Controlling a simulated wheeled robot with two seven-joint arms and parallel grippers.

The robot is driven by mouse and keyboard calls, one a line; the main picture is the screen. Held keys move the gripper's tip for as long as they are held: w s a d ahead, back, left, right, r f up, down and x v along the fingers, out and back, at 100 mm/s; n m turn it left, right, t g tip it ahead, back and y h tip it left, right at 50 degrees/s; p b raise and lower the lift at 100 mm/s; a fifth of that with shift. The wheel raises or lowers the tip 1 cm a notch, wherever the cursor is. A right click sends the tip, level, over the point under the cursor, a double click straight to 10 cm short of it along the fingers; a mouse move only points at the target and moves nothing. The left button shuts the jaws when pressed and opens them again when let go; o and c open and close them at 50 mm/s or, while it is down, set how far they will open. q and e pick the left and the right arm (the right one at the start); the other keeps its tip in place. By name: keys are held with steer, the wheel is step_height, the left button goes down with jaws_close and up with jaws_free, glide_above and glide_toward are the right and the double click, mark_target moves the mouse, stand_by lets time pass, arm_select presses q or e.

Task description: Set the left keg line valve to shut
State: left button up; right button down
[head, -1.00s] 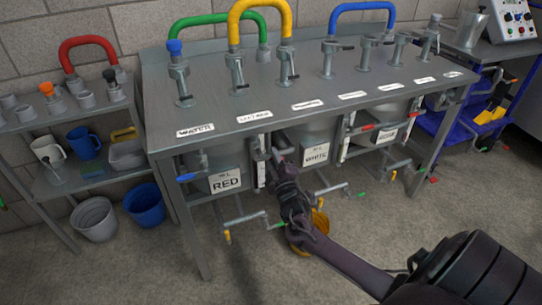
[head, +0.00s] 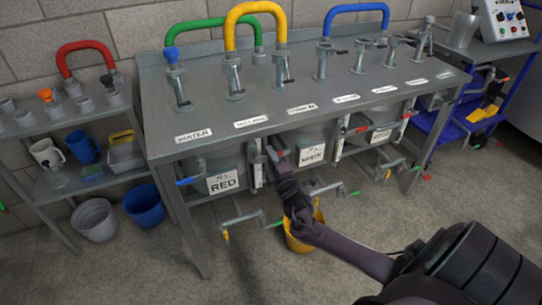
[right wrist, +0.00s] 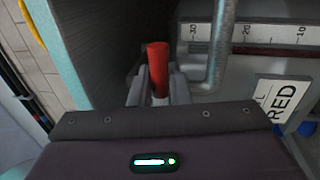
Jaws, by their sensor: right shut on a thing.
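The RED keg (head: 222,162) hangs under the bench at the left; its label (head: 222,183) also shows in the right wrist view (right wrist: 284,103). A blue lever (head: 188,181) sits at its left side. My right gripper (head: 271,148) is between the RED keg and the WHITE keg (head: 312,136). In the right wrist view, my right gripper (right wrist: 156,92) is shut on a red valve handle (right wrist: 158,66), which points up in that picture. In the head view the gripper hides this handle. The valve's exact angle cannot be told. My left gripper is not in view.
The steel bench (head: 300,88) carries several taps and coloured hoses above the kegs. Outlet pipes (head: 237,220) stick out low in front. A yellow bucket (head: 304,236) stands under my right arm. A blue bucket (head: 144,205) stands left. The front floor is clear.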

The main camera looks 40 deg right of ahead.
steer(key=shift+r, duration=0.1)
steer(key=c, duration=1.5)
jaws_free()
steer(key=shift+o, duration=0.2)
